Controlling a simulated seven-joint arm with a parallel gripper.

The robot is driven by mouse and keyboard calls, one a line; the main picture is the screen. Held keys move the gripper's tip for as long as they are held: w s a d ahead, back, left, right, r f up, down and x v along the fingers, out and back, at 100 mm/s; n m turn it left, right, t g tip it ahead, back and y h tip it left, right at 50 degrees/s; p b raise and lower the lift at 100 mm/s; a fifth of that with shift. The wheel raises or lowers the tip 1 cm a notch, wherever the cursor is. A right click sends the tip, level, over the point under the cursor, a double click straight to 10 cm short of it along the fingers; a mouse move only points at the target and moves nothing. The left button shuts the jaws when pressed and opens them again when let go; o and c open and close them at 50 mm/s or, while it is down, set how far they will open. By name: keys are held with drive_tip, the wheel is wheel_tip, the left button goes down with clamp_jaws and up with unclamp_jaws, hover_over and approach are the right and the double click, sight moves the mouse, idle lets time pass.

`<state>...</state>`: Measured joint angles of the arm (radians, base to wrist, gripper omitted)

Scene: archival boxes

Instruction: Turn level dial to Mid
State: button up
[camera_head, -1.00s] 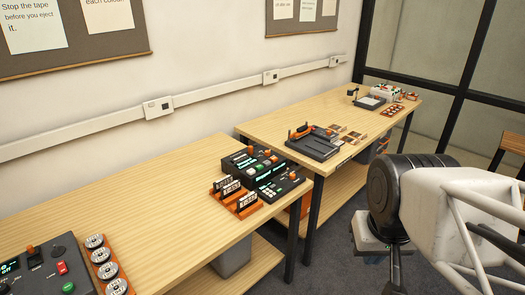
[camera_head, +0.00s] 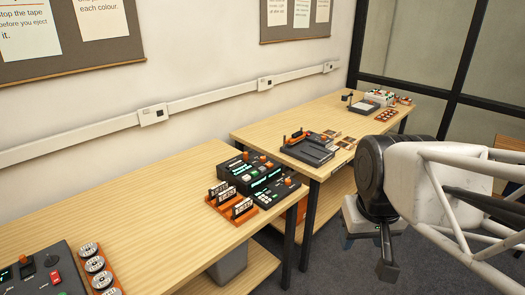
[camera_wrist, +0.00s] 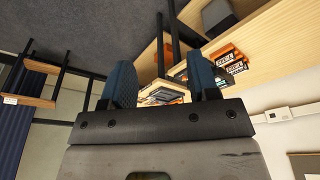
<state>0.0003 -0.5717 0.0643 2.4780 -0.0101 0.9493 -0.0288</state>
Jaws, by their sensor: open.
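A group of black consoles (camera_head: 247,171) with green-lit displays and orange knobs stands on the near bench, in the head view. Another dark console (camera_head: 60,262) with a red button and a knob is cut off at the lower left. The labels are too small to tell which knob is the level dial or how it is set. My gripper (camera_head: 387,272) hangs at the right, over the floor, well apart from the consoles. In the wrist view my gripper (camera_wrist: 161,82) has its two blue-padded fingers spread, with nothing seen held between them.
An orange rack (camera_head: 232,207) of upright cassettes stands just in front of the console group. An orange tray (camera_head: 97,268) of reels is beside the left console. The far bench (camera_head: 340,115) holds a dark tray device (camera_head: 307,148). The near bench's middle (camera_head: 150,190) is clear.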

drive_tip(key=w+a+r+n, duration=0.1)
drive_tip(key=w+r+n, duration=0.15)
drive_tip(key=w, duration=0.75)
drive_tip(key=w+a+r+n, duration=0.1)
drive_tip(key=w+r, duration=0.2)
drive_tip(key=w, duration=0.7)
drive_tip(key=n+g, duration=0.3)
drive_tip(key=n, duration=0.7)
hover_over(263, 159)
drive_tip(key=shift+m, duration=0.25)
drive_tip(key=f, duration=1.5)
drive_tip(key=w+f, duration=0.1)
drive_tip(key=f, duration=0.7)
drive_tip(key=shift+w+f, duration=0.15)
drive_tip(key=shift+f, duration=0.1)
drive_tip(key=shift+f, duration=0.15)
drive_tip(key=shift+f, duration=3.75)
drive_tip(key=c, duration=0.9)
